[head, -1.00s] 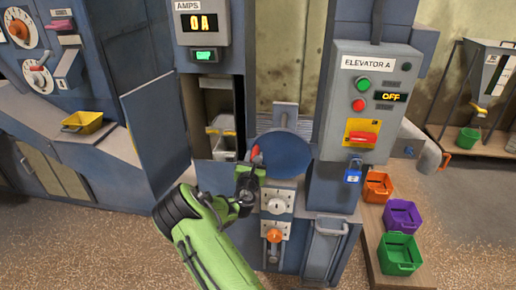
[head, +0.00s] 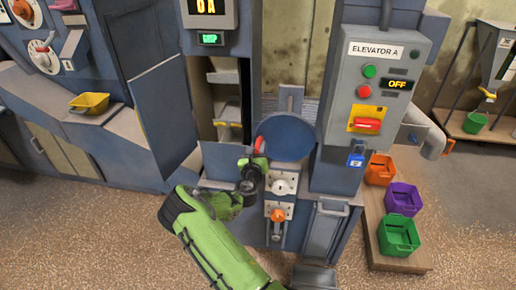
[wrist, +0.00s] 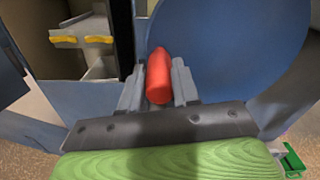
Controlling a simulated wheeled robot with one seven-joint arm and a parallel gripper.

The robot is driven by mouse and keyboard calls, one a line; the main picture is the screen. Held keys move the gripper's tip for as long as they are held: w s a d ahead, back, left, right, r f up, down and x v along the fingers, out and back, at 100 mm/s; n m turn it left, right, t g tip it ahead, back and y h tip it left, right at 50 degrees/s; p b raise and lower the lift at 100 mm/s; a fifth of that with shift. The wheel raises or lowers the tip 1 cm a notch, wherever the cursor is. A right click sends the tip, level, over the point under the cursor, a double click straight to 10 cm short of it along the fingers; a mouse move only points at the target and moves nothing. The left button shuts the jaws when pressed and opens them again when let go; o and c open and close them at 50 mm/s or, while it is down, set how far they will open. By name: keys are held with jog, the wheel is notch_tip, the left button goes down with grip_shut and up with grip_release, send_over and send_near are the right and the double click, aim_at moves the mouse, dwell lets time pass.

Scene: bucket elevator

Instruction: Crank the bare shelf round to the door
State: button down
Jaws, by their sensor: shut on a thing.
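My gripper (head: 258,162) is shut on the red handle (head: 259,144) at the left side of the blue crank disc (head: 290,137). In the wrist view the red handle (wrist: 158,76) stands between the two grey fingers, with the disc (wrist: 225,45) behind. The tall door (head: 165,115) stands open to the left. In the doorway a pale shelf (head: 223,77) shows high up, and a pale piece with a yellow front strip (head: 230,124) shows lower down. The wrist view shows two yellow strips (wrist: 98,39) there. I cannot tell which shelf is bare.
The Elevator A panel (head: 385,80) reads OFF, with a red switch and a blue padlock (head: 355,159). Orange (head: 380,168), purple (head: 403,198) and green (head: 398,236) bins stand on a low platform at right. A yellow scoop (head: 90,103) lies on the left ledge.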

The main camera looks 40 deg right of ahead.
jog(key=shift+a+f, duration=0.1)
jog(key=shift+f, duration=0.05)
jog(key=c, duration=0.8)
grip_release()
jog(key=b+v, duration=0.1)
jog(key=v, duration=1.4)
jog(key=shift+s+a, duration=0.25)
jog(key=shift+s, duration=0.05)
jog(key=shift+r, duration=0.2)
